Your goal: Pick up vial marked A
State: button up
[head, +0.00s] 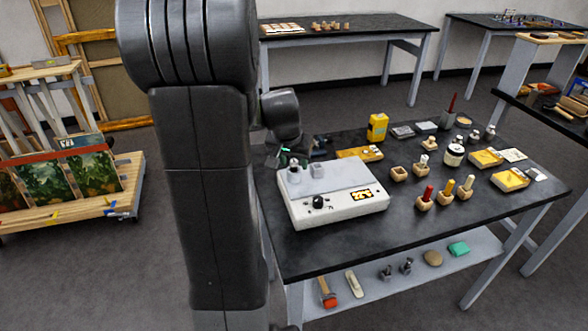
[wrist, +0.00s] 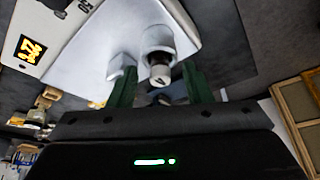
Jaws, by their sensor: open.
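A small vial (wrist: 160,76) with a pale and dark end shows in the wrist view, at a light grey round holder (wrist: 158,40) on a white instrument. I cannot read a letter on it. My gripper (wrist: 158,84) is open, with a dark green finger on either side of the vial and a gap to each. In the head view my gripper (head: 284,152) is small and partly hidden behind my arm, just behind the white instrument (head: 335,208). Two small grey pieces stand on the instrument's top, the left one (head: 294,173) nearest my gripper.
The instrument has a black knob (head: 318,203) and a lit display (head: 362,195). To its right on the dark table (head: 400,222) stand wooden blocks with coloured handles (head: 447,189), yellow trays (head: 486,158), a yellow device (head: 377,127) and several jars.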

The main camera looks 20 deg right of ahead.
jog(key=shift+f, duration=0.15)
grip_shut()
